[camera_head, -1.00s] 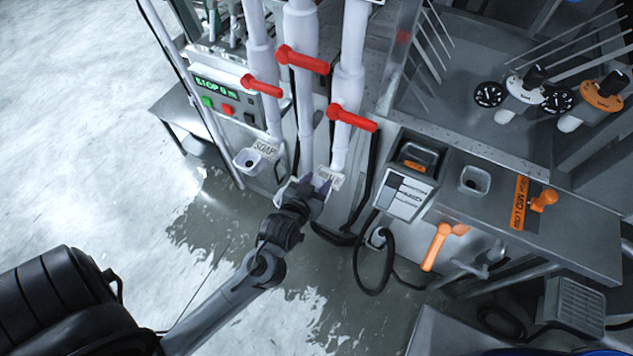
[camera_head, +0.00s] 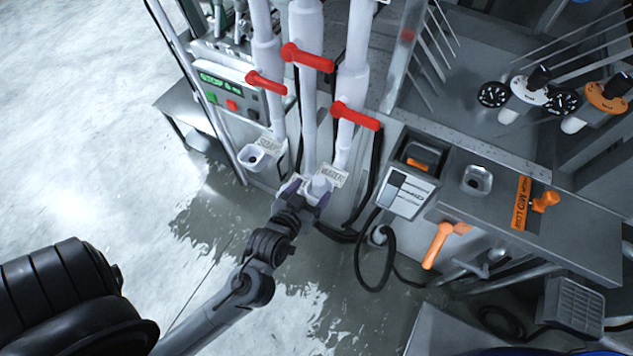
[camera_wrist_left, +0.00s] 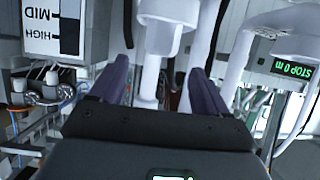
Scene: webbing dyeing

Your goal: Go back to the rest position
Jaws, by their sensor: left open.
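My left gripper (camera_head: 306,192) is at the middle of the head view, near the lower end of the pipe by the WATER label (camera_head: 332,177). In the left wrist view its two purple fingers (camera_wrist_left: 155,92) stand wide apart. A white pipe (camera_wrist_left: 162,45) shows between and beyond them, and I see nothing gripped. Whether a finger touches the pipe or the cup there cannot be told. My right gripper is not in either view.
Red valve handles (camera_head: 357,116) sit on the white pipes. A SOAP cup (camera_head: 252,157) is left of my gripper. A control box (camera_head: 405,190) and an orange lever (camera_head: 437,246) are to the right. The floor (camera_head: 110,150) at left is clear.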

